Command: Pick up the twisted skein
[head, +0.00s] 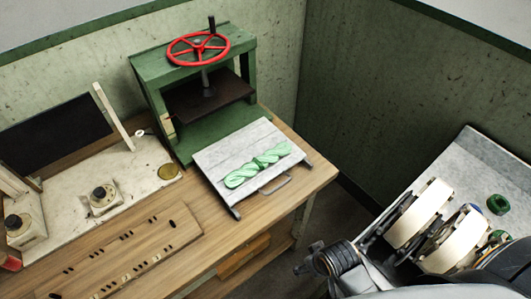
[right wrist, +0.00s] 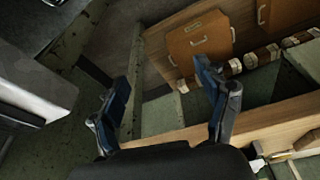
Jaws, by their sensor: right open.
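The twisted skein (head: 258,165) is pale green and lies on a light grey wooden board (head: 222,153) in front of the green press. It looks like two twisted lobes joined at a narrow middle. My right gripper (right wrist: 163,80) is open and empty in the right wrist view, with its two dark fingers apart. The skein is not in that view. In the head view, a dark part of my right arm shows low, right of the table and apart from the skein. My left gripper is not in view.
The green press (head: 165,103) with a red handwheel (head: 198,46) stands behind the board. A metal handle (head: 275,185) is at the board's front edge. A slotted wooden strip (head: 130,255) lies at left. White reels (head: 420,213) stand at right. Drawers (right wrist: 200,45) show below the table.

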